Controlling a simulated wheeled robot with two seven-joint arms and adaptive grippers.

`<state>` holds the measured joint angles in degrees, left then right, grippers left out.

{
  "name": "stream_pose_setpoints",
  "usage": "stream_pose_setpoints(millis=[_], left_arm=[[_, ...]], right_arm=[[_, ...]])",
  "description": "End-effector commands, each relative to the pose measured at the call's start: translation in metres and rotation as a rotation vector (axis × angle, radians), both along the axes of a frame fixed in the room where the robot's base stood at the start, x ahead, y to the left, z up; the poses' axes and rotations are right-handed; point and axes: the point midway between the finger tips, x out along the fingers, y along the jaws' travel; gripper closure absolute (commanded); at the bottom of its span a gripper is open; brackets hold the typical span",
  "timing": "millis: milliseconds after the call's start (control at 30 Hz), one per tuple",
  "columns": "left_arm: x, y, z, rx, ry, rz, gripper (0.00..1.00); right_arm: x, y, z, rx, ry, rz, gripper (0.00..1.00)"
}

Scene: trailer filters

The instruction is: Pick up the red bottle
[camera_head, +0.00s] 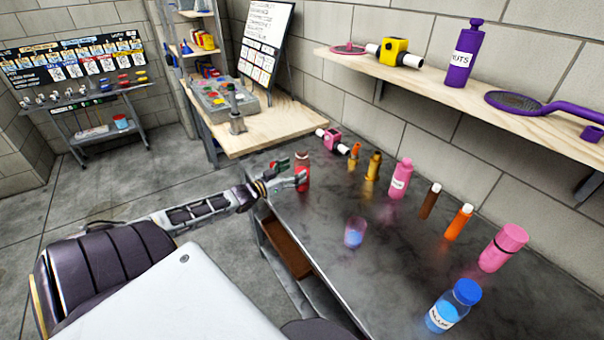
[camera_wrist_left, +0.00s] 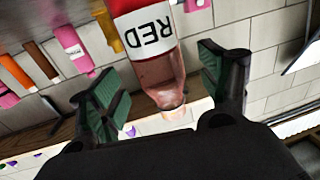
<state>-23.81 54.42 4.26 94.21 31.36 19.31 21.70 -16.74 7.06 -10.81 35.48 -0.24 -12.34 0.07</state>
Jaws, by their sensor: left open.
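The red bottle (camera_head: 302,168) stands upright at the far left end of the grey metal table. In the left wrist view the red bottle (camera_wrist_left: 147,35) appears upside down, with a white label reading RED and a clear, pinkish neck. My left gripper (camera_head: 291,173) is right at the bottle. In the wrist view my left gripper (camera_wrist_left: 160,92) is open, its green-padded fingers on either side of the bottle's neck end with gaps visible. I cannot tell whether either finger touches it. My right gripper is not in view.
The metal table (camera_head: 390,270) also holds a pink bottle (camera_head: 400,180), an orange bottle (camera_head: 459,222), a blue-capped bottle (camera_head: 453,306) and a clear cup (camera_head: 354,232). A wooden shelf (camera_head: 420,82) hangs above. A wooden workbench (camera_head: 270,128) stands beyond the red bottle.

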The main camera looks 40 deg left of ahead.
Motion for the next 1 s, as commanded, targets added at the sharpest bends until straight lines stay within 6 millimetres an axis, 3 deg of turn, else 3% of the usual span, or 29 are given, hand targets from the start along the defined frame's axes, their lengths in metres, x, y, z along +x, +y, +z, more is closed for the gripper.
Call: stream_pose_setpoints(millis=[533,1000], left_arm=[[0.028,-0.005,-0.002,0.0,-0.001,0.0,0.22],[0.04,-0.007,-0.002,0.0,0.0,-0.001,0.22]], right_arm=[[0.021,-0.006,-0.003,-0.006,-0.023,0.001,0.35],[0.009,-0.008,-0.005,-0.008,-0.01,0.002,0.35]])
